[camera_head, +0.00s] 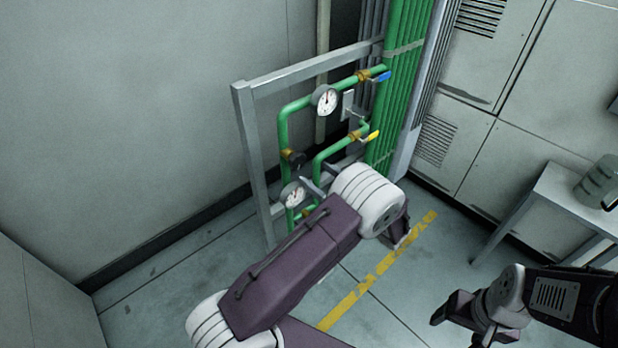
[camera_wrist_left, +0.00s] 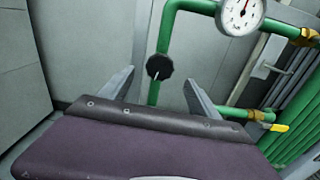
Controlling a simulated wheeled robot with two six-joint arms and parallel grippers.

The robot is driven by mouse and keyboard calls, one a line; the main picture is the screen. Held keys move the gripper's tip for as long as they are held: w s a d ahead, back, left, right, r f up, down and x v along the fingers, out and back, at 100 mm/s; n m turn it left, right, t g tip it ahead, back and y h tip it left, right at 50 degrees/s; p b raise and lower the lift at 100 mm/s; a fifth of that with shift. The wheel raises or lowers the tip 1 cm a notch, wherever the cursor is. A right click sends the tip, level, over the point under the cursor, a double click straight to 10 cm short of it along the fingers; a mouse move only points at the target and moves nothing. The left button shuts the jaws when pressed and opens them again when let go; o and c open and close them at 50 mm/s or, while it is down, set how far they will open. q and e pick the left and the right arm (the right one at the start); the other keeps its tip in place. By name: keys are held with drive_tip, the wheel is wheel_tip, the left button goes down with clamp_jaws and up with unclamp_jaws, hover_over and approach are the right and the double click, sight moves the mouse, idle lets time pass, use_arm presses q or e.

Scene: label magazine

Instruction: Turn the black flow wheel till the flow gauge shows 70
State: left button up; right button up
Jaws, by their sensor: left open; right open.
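The black wheel (camera_head: 295,158) sits on the left green pipe of the panel. In the left wrist view, the wheel (camera_wrist_left: 159,66) has a scalloped rim and a pale mark near its bottom. An upper round white gauge (camera_head: 325,99) and a lower one (camera_head: 293,195) are on the pipes; their numbers are too small to read. The upper gauge (camera_wrist_left: 241,13) is partly cut off in the wrist view. My left gripper (camera_head: 312,178) is open, its fingers (camera_wrist_left: 158,82) apart on either side below the wheel, seemingly short of it. My right gripper (camera_head: 462,326) is open and empty, low at the right.
A grey metal frame (camera_head: 243,130) surrounds the pipes. A blue-handled valve (camera_head: 383,77) and a yellow-handled valve (camera_head: 373,136) stick out at the right. A table (camera_head: 560,195) with a green container (camera_head: 597,183) stands at the right. The floor between is clear.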

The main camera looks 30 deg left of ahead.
sight(300, 162)
use_arm(q)
drive_tip(key=x, duration=0.8)
drive_tip(key=shift+w+a+f+b, duration=0.1)
drive_tip(key=shift+a+f+b, duration=0.05)
drive_tip(key=shift+a+b, duration=0.25)
drive_tip(key=c, duration=1.4)
